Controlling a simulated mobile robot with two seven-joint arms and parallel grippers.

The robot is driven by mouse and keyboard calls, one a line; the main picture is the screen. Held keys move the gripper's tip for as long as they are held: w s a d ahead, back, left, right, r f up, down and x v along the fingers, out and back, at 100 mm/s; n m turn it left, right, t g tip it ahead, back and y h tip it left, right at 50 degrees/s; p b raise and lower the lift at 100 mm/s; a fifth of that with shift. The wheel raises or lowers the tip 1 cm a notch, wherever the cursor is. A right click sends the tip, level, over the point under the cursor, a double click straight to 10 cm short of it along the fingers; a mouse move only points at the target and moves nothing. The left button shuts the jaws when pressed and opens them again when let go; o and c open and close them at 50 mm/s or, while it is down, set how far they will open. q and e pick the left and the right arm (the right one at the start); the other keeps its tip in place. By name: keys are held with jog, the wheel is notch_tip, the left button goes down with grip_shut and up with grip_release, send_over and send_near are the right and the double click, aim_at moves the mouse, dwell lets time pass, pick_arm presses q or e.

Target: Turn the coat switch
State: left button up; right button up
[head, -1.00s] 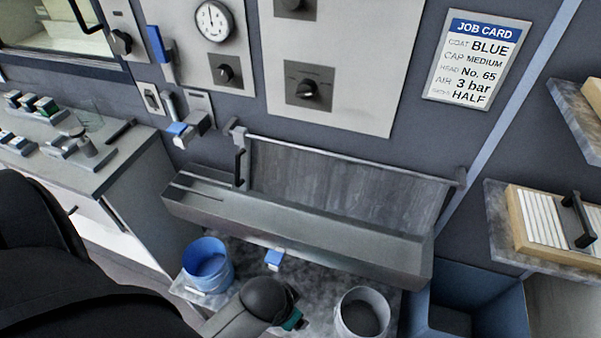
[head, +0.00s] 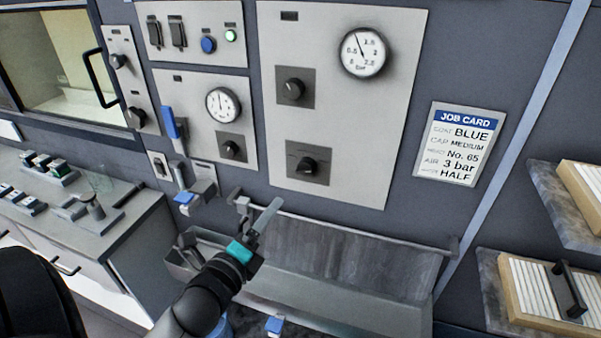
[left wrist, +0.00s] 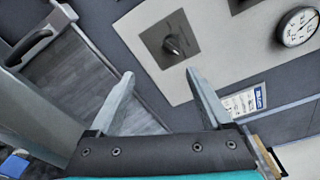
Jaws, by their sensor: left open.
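A dark rotary switch (head: 308,163) on a square black plate sits low on the large light-grey wall panel (head: 370,120). Its lettering is too small to read, so I cannot tell whether it is the coat switch. It also shows in the left wrist view (left wrist: 172,45), beyond the fingertips. A second knob (head: 293,89) is above it. My left gripper (head: 262,206) is open and empty, below and left of the lower switch and apart from it. In the left wrist view its two fingers (left wrist: 160,73) are spread, with nothing between them. My right gripper is not in view.
The job card (head: 459,144) reads coat BLUE. A metal trough (head: 370,300) with a grey back panel lies below the wall panel. A blue-handled lever (head: 170,124) and a spout with a blue tag (head: 190,199) stand left of the gripper. Shelves are at the right.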

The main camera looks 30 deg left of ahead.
aim_at(301, 171)
pick_arm(q)
jog(key=w, duration=0.5)
jog(key=w+a+m+p, duration=0.1)
jog(key=w, duration=0.4)
jog(key=w+r+m, duration=0.1)
jog(key=w, duration=0.4)
jog(key=shift+w+a+t, duration=0.2)
jog(key=shift+a+t, duration=0.2)
grip_shut()
dwell(0.4)
